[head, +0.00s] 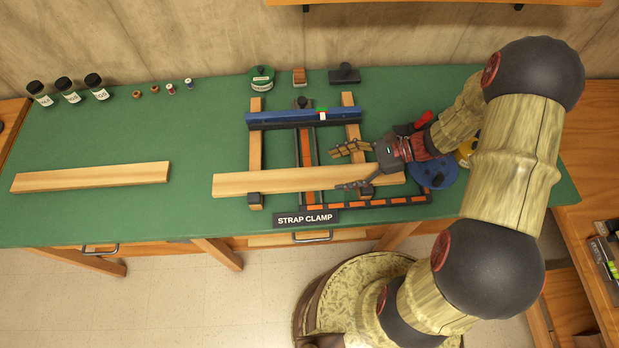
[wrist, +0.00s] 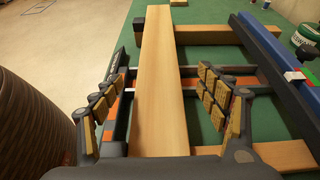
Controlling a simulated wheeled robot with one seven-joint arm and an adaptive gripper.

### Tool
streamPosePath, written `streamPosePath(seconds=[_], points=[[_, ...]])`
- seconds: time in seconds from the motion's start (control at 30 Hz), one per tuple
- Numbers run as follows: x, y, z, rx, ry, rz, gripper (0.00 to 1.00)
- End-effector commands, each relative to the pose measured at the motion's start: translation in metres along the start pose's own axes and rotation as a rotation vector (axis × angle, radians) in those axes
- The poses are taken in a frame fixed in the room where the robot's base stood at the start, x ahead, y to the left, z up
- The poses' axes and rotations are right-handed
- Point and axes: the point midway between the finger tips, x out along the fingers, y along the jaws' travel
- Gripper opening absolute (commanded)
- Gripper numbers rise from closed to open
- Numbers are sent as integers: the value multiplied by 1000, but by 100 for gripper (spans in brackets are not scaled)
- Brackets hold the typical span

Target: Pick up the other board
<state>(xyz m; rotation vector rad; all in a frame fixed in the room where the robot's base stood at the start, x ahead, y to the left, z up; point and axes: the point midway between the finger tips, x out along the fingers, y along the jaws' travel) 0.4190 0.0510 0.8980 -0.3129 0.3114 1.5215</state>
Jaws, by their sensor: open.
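One wooden board (head: 92,177) lies alone on the green table at the left. A second wooden board (head: 265,182) lies across the two wooden bars of the strap clamp (head: 306,148), in front of its blue bar (head: 303,119). My gripper (head: 352,166) is open over the right part of the second board. In the wrist view my open gripper (wrist: 163,112) has its fingers apart on either side of that board (wrist: 157,90), with visible gaps. The board's near end is hidden under my gripper's body.
Several dark jars (head: 67,90) and small spools stand at the back left. A green tin (head: 262,79) and small tools stand behind the clamp. A blue round object (head: 433,174) sits right of my gripper. The green table between the boards is clear.

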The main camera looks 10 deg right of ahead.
Motion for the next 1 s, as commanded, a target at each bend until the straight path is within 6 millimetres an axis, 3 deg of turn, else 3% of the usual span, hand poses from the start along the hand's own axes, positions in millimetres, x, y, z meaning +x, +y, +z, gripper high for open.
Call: streamPosePath(seconds=[0.63, 1.0], points=[[73, 3, 1, 10, -6, -3, 74], [78, 2, 2, 10, -6, -6, 71]])
